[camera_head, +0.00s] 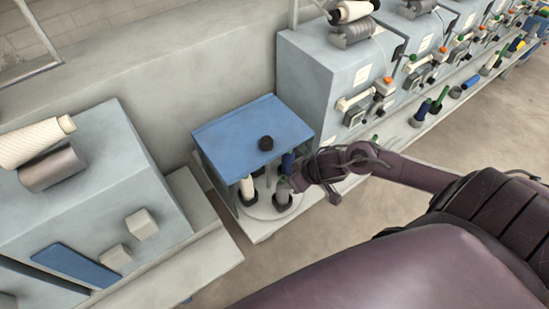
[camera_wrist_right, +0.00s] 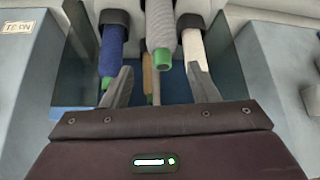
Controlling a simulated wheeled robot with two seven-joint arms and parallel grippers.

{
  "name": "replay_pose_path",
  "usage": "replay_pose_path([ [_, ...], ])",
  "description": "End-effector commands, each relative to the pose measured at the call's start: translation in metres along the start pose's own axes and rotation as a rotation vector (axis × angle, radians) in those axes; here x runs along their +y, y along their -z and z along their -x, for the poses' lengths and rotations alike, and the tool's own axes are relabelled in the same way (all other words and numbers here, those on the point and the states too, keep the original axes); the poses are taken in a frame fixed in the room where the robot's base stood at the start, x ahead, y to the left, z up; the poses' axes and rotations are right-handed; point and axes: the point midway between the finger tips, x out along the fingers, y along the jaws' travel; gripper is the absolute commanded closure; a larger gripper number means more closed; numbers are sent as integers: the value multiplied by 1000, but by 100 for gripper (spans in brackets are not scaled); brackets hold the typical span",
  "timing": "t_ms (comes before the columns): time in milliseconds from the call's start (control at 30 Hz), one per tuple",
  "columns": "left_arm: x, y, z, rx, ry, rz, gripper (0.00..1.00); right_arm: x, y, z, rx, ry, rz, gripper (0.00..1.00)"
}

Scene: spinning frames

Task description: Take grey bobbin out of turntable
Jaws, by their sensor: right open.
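The grey bobbin (camera_head: 283,193) with a green end stands in a dark holder on the pale round turntable (camera_head: 262,210), under a blue-topped cabinet. In the right wrist view the grey bobbin (camera_wrist_right: 162,28) is in the middle, its green end level with my fingertips. My right gripper (camera_head: 297,182) is beside it in the head view. In the wrist view the right gripper (camera_wrist_right: 159,70) is open, one finger on each side of the green end, with gaps. A white bobbin (camera_head: 248,188) and a blue bobbin (camera_head: 288,163) share the turntable. My left gripper is out of view.
The cabinet's blue top (camera_head: 235,125) covers the turntable, with a black knob (camera_head: 266,143) on it. A tan bobbin (camera_wrist_right: 150,80) shows behind in the wrist view. Grey machines (camera_head: 310,85) stand close on the right.

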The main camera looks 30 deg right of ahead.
Motion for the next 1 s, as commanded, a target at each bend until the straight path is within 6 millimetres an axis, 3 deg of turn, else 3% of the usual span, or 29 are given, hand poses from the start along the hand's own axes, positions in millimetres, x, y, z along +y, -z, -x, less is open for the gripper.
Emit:
replay_pose_path([
  [333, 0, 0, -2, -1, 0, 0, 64, -2, 4, -31, 2, 2, 0, 46],
  [600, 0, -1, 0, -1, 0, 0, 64, -3, 6, -69, 2, 1, 0, 46],
  [900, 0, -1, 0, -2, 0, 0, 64, -3, 5, -75, 1, 1, 3, 46],
  [1000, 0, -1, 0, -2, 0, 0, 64, -3, 5, -75, 1, 1, 3, 56],
])
